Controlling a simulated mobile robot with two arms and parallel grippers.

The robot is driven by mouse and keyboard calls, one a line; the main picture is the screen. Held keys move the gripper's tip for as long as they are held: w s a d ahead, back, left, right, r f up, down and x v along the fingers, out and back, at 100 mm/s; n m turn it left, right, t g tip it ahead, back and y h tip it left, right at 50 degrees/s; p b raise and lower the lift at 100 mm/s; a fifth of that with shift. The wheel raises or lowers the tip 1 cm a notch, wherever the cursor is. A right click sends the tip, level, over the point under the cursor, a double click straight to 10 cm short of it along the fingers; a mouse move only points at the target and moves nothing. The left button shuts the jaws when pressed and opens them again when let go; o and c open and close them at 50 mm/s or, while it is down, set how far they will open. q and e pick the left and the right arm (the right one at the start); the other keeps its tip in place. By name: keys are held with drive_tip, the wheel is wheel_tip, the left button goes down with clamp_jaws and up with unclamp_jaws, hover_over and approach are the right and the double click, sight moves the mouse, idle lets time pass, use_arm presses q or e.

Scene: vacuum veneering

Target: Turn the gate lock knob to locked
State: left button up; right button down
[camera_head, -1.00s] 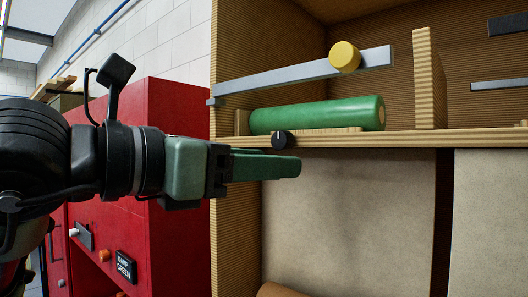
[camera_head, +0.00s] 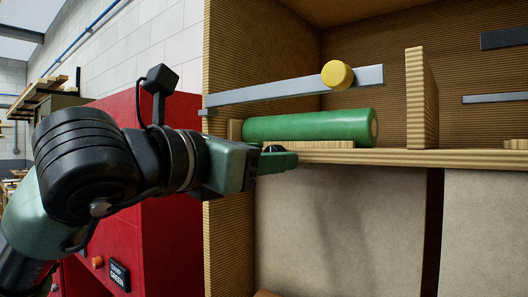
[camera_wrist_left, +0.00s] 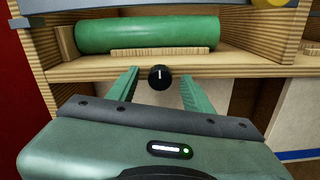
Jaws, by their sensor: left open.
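The gate lock knob (camera_wrist_left: 158,77) is a small black round knob with a white mark, on the front edge of the wooden shelf. In the left wrist view its mark stands about upright. My left gripper (camera_wrist_left: 160,88) is open, with one green finger on each side of the knob; I cannot tell whether they touch it. In the head view the gripper (camera_head: 278,161) covers most of the knob. A grey gate bar (camera_head: 290,90) with a yellow knob (camera_head: 337,75) slopes above a green roll (camera_head: 310,127) on the shelf. My right gripper is not in view.
The wooden shelf edge (camera_head: 430,158) runs right from the knob, with an upright wooden divider (camera_head: 420,97) on it. Beige panels (camera_head: 340,225) stand below. A red cabinet (camera_head: 165,240) is close on the left, beneath my left arm.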

use_arm(q)
clamp_jaws()
drive_tip(key=shift+m+b, duration=3.1)
drive_tip(key=shift+m, duration=5.9)
drive_tip(key=shift+f, duration=0.1)
